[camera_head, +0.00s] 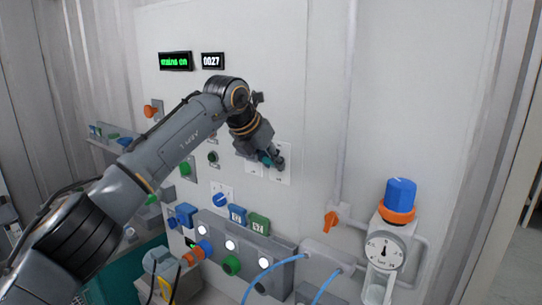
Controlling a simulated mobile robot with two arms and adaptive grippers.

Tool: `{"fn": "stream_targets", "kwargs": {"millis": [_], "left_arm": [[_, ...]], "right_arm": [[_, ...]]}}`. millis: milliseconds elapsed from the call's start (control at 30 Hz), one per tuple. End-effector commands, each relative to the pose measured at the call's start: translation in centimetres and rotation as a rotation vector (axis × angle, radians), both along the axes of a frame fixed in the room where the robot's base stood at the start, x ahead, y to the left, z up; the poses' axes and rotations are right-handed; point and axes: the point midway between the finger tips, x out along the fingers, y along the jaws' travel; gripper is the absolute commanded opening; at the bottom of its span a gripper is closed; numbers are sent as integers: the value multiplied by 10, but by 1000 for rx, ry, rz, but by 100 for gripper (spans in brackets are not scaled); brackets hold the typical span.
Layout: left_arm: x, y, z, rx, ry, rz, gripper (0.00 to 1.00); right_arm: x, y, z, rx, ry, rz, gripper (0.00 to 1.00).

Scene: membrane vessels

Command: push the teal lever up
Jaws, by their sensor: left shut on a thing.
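The teal lever (266,158) shows as a small teal piece at the tip of my left gripper, in front of a white plate (284,177) on the wall panel. My left gripper (271,160) is shut on the teal lever. The gripper and wrist hide most of the lever and part of its plate, so I cannot tell its exact angle. My right gripper is not in view.
Green (187,168) and blue (220,199) knobs sit on the panel left of and below my gripper. A grey box with lit white buttons (231,245) juts out below. A gauge (384,250) with a blue-capped vessel stands at right, beside an orange valve handle (331,221). The upper right panel is bare.

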Motion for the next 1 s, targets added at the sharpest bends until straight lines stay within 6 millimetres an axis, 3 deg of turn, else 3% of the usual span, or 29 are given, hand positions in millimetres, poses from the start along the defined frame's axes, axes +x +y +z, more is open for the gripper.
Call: {"fn": "stream_targets", "kwargs": {"millis": [267, 300, 400, 767, 1000], "left_arm": [[0, 0, 1, 0, -3, 1, 0], [0, 0, 1, 0, -3, 1, 26], [0, 0, 1, 0, -3, 1, 46], [-1, 1, 3, 0, -2, 0, 47], [-19, 16, 33, 0, -6, 0, 47]], "right_arm": [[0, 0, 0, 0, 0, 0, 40], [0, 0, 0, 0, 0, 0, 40], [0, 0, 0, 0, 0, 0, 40], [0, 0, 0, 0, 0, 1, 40], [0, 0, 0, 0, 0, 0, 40]]}}
